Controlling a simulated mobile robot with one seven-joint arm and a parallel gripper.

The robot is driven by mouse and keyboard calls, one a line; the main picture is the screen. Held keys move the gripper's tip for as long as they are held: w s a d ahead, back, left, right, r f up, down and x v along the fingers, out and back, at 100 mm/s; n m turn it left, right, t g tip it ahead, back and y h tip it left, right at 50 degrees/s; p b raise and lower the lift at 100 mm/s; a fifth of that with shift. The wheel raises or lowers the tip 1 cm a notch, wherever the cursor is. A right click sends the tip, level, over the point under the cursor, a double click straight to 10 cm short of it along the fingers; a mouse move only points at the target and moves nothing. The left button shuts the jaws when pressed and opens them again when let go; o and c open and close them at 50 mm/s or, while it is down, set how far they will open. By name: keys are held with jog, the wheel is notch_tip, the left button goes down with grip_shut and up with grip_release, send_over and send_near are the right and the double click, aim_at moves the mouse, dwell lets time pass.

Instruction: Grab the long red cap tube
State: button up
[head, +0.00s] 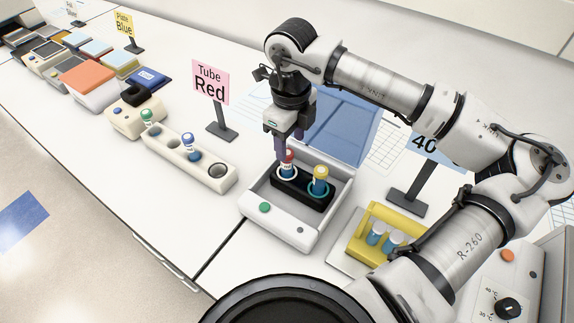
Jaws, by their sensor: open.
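The red cap tube (287,160) stands upright in the left hole of a black block (302,196) inside an open white device (287,232). A yellow cap tube (320,180) stands in the block's right hole. My gripper (290,154) points down directly over the red cap tube, with its dark fingers at the cap. It is open, and the fingers partly hide the tube. I cannot tell whether a finger touches the cap.
A white rack (212,159) with green-cap and blue-cap tubes and an empty hole is to the left. A pink "Tube Red" sign (210,82) stands behind it. A yellow rack (377,222) with tubes is at right. The device's blue lid (345,130) stands raised behind my gripper.

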aim_at(287, 169)
jog(key=f, duration=0.1)
jog(key=f+p, duration=0.1)
jog(key=f, duration=0.1)
jog(key=f+p, duration=0.1)
jog(key=f, duration=0.1)
jog(key=shift+a+f, duration=0.25)
jog(key=shift+a, duration=0.1)
jog(key=shift+c, duration=0.4)
jog(key=c, duration=1)
